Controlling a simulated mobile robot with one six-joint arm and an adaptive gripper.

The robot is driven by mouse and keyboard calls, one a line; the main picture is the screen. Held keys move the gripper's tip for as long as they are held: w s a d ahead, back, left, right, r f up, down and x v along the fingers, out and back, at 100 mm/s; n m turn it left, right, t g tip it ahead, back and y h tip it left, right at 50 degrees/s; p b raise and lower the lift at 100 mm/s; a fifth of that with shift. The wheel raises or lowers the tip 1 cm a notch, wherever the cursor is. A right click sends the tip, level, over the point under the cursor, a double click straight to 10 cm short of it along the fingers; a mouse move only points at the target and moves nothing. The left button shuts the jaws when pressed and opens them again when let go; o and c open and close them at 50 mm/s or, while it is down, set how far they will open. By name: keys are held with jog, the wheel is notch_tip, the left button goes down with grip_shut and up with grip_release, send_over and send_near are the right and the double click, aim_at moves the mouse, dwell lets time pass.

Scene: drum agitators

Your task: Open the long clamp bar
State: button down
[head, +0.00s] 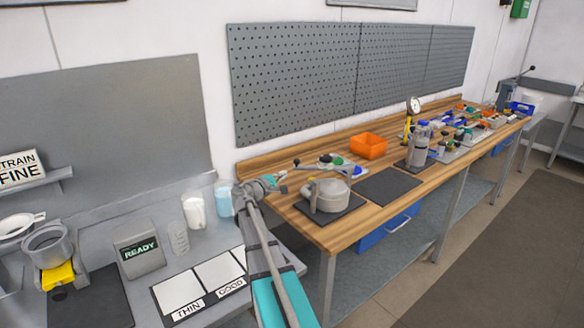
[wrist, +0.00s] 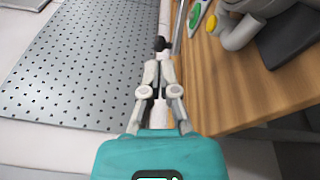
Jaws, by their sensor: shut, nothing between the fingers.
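A grey round pot (head: 328,198) stands on a dark mat (head: 345,211) at the near left end of the wooden bench. A thin bar (head: 318,167) with a dark end lies above its lid; I take this for the long clamp bar. It seems lowered, but its latch is too small to read. My gripper (head: 276,181) is left of the pot, apart from it, shut and empty. In the wrist view my gripper (wrist: 160,62) has a dark round knob (wrist: 160,44) just beyond its fingertips; contact is unclear. Part of the pot (wrist: 258,6) shows at the top right.
An orange bin (head: 368,145), a grey bottle-like unit (head: 418,150) and a dial gauge (head: 413,106) stand further along the bench. A dark flat mat (head: 388,186) right of the pot is bare.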

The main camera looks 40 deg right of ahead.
aim_at(296, 162)
jog(key=a+t, duration=0.2)
jog(key=a, duration=0.1)
jog(key=s+a+t+y, duration=0.1)
jog(key=shift+s+a+f+m+t, duration=0.1)
jog(key=shift+a+f+m+t, duration=0.1)
jog(key=shift+a+m+t, duration=0.15)
jog(key=shift+d, duration=0.15)
jog(key=x, duration=1.4)
jog(key=shift+f, duration=0.1)
